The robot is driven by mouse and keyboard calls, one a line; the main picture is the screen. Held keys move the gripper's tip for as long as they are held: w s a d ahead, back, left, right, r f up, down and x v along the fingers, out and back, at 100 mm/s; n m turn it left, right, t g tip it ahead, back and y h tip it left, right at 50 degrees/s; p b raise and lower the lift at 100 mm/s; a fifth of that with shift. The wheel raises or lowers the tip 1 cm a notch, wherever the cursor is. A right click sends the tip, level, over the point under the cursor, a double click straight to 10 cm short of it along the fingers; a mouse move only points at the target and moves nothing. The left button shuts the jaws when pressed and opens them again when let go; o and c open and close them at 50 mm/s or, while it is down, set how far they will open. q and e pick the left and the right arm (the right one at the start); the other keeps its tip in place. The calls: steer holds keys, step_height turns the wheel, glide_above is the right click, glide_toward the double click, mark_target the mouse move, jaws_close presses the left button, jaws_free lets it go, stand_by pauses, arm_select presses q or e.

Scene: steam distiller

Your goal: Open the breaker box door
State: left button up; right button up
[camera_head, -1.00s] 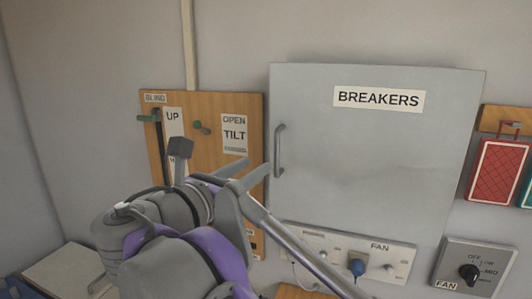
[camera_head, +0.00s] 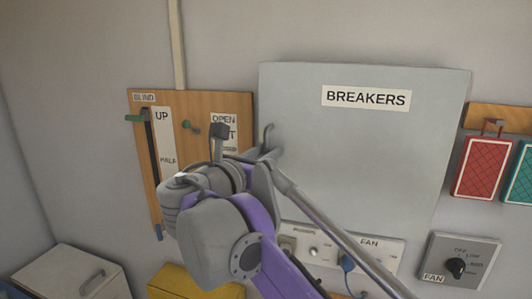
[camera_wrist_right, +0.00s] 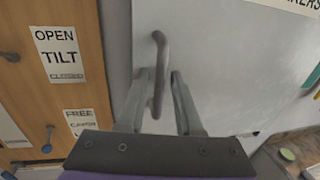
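The breaker box door (camera_head: 350,160) is a large grey panel labelled BREAKERS, and it looks closed. Its grey bar handle (camera_head: 268,134) is on the left edge, with the lower part hidden behind my right gripper (camera_head: 265,158). In the right wrist view the handle (camera_wrist_right: 158,75) stands upright between the two fingers of my right gripper (camera_wrist_right: 158,88). The fingers are apart, one on each side of the bar, with a visible gap to it at least on the right. My left gripper is not in view.
A wooden board (camera_head: 138,140) with blind controls is left of the box. A fan socket strip (camera_head: 380,245) and a fan dial panel (camera_head: 463,262) sit below. A yellow box (camera_head: 190,285) and a white cabinet (camera_head: 65,270) are below left.

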jaws_close()
stand_by(1.2)
